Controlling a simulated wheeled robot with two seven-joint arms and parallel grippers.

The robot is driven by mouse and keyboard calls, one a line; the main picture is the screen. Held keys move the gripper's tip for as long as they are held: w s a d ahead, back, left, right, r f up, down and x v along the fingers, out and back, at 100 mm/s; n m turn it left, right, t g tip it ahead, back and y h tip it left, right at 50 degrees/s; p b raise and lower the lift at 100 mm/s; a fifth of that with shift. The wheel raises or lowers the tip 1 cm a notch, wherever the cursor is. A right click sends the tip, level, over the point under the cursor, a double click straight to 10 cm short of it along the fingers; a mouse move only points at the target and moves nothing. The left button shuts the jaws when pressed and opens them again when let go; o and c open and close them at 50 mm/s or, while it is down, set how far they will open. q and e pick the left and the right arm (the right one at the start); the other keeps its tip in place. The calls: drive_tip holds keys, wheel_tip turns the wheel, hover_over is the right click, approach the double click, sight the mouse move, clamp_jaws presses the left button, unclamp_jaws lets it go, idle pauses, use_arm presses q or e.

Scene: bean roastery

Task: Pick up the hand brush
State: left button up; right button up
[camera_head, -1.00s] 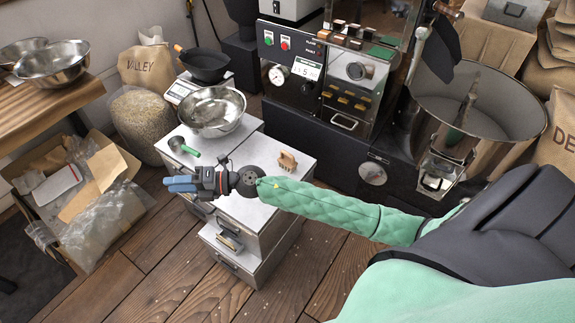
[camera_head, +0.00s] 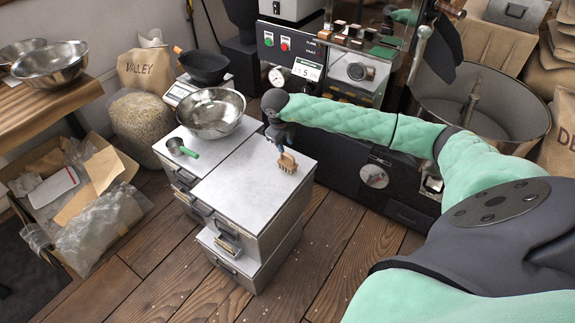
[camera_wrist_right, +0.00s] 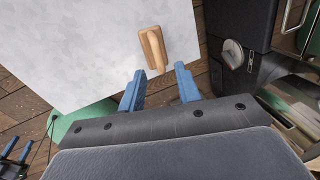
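The hand brush (camera_head: 287,163) is a small wooden brush on the grey cabinet top, near its right edge. In the right wrist view the brush (camera_wrist_right: 152,48) lies just beyond the fingertips, roughly in line with the gap. My right gripper (camera_head: 281,147) is above and behind the brush in the head view, fingers pointing down. In the wrist view the right gripper (camera_wrist_right: 160,80) has its blue fingers apart with nothing between them. My left gripper (camera_wrist_right: 18,148) shows at the lower left of the wrist view, blue fingers apart and empty; it is not in the head view.
The cabinet (camera_head: 235,190) also holds a steel bowl (camera_head: 212,113) and a green-handled scoop (camera_head: 180,147). A black pan (camera_head: 204,67) sits on a scale behind. The roasting machine (camera_head: 345,75) stands close behind my right arm. The cabinet top around the brush is clear.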

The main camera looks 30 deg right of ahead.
sight(287, 155)
drive_tip(key=shift+d+f, duration=0.1)
drive_tip(key=shift+f, duration=0.8)
drive_tip(key=f, duration=0.1)
drive_tip(key=f+p, duration=0.1)
drive_tip(key=f, duration=0.2)
drive_tip(key=shift+w+d+f, duration=0.2)
drive_tip(key=shift+w+d, duration=0.1)
drive_tip(key=shift+d, duration=0.05)
drive_tip(key=shift+d+f, duration=0.1)
drive_tip(key=shift+f, duration=0.35)
use_arm(q)
drive_tip(key=shift+g, duration=0.3)
drive_tip(key=r, duration=0.6)
drive_tip(key=shift+s+a, duration=0.2)
drive_tip(key=shift+s, duration=0.1)
use_arm(e)
clamp_jaws()
